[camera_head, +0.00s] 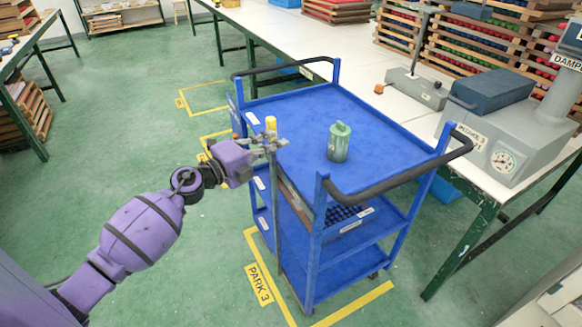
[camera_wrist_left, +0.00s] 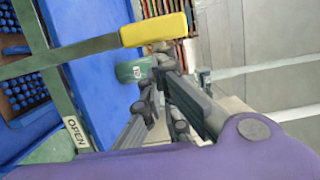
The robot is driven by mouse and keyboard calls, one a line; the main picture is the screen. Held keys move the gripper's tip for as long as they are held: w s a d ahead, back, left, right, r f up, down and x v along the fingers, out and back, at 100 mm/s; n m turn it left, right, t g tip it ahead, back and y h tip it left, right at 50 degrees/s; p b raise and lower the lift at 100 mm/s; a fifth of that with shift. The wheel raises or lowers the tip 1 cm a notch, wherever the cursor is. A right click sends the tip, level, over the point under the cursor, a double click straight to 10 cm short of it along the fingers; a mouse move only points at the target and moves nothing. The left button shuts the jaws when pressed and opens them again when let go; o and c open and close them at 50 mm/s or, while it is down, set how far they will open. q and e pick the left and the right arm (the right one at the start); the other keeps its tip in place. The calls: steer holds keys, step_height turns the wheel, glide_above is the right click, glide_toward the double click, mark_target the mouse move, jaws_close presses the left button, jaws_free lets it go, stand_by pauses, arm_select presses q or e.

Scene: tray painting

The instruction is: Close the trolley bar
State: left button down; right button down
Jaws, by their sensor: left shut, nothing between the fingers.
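The blue trolley (camera_head: 262,108) stands on the green floor. Its bar (camera_head: 275,215) is a thin grey strip that looks upright at the trolley's near left side. A yellow grip (camera_head: 271,122) tops it, just behind my left gripper (camera_head: 278,144). In the left wrist view, the yellow grip (camera_wrist_left: 153,29) and grey bar (camera_wrist_left: 85,47) cross above my left fingertips (camera_wrist_left: 163,62). The gripper is shut and empty beside the grip; I cannot tell whether they touch. My right gripper is out of view.
A green canister (camera_head: 339,145) stands on the trolley's top shelf. A dark crate of small parts (camera_head: 345,213) sits on a lower shelf. Black handles (camera_head: 405,177) cross the trolley's ends. A white bench (camera_head: 405,103) with machines is close on the right. Floor at left is clear.

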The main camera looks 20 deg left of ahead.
arm_select(q)
steer(key=w+a+b, duration=0.2)
steer(key=w+a, duration=0.2)
steer(key=a, duration=0.2)
steer(key=shift+w, duration=0.35)
steer(key=shift+a+r, duration=0.1)
steer(key=shift+a, duration=0.05)
